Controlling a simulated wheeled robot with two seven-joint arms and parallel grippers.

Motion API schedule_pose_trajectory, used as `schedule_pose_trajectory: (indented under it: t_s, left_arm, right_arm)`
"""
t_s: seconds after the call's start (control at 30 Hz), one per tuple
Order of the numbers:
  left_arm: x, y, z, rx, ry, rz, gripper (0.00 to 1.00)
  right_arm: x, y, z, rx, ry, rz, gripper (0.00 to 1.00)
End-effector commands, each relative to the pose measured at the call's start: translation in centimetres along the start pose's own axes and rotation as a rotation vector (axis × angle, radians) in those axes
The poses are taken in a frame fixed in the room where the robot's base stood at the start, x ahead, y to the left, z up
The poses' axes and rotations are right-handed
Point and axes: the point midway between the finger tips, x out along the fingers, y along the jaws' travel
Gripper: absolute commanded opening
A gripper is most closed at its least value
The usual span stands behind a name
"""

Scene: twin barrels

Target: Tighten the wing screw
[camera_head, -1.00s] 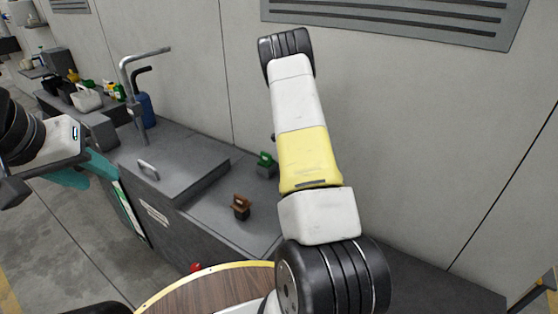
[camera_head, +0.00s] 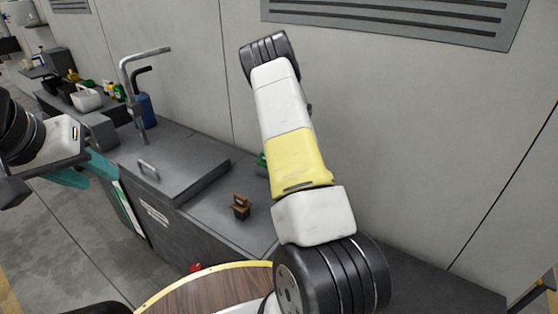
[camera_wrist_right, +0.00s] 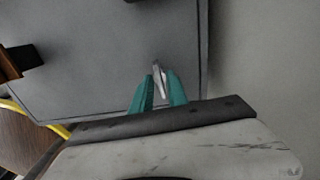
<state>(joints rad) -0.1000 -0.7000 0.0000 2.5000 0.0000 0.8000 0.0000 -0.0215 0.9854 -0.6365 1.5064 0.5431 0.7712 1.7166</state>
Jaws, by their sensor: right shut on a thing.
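In the right wrist view, my right gripper (camera_wrist_right: 159,93) has its teal fingers closed on a thin, pale grey metal piece (camera_wrist_right: 159,76). It appears to be the wing screw, above or at the grey bench top; its lower part is hidden between the fingers, and contact with the bench cannot be told. In the head view my right arm stands in front, and its gripper is hidden. My left gripper (camera_head: 88,172) is at the left in the head view, teal fingers pointing right, away from the bench items; its opening is unclear.
A brown handled block (camera_head: 241,206) stands on the grey bench (camera_head: 205,215). A green item (camera_head: 262,159) is mostly hidden by my right arm. A round wooden top (camera_head: 205,292) is in front.

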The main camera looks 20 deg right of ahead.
Motion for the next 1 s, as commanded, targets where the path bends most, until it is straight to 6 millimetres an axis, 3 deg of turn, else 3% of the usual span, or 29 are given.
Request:
schedule_pose_trajectory:
  t_s: [0.7, 0.73, 0.77, 1.0]
  left_arm:
    - [0.00, 0.00, 0.00, 0.000, 0.000, 0.000, 0.38]
    - [0.00, 0.00, 0.00, 0.000, 0.000, 0.000, 0.38]
    - [0.00, 0.00, 0.00, 0.000, 0.000, 0.000, 0.38]
    - [0.00, 0.00, 0.00, 0.000, 0.000, 0.000, 0.38]
  right_arm:
    - [-0.36, -0.34, 0.18, 0.076, -0.005, -0.009, 0.00]
    - [-0.36, -0.34, 0.18, 0.076, -0.005, -0.009, 0.23]
    - [-0.35, -0.32, 0.18, 0.075, -0.005, -0.009, 0.29]
    - [-0.16, -0.16, 0.08, 0.075, -0.002, -0.004, 0.29]
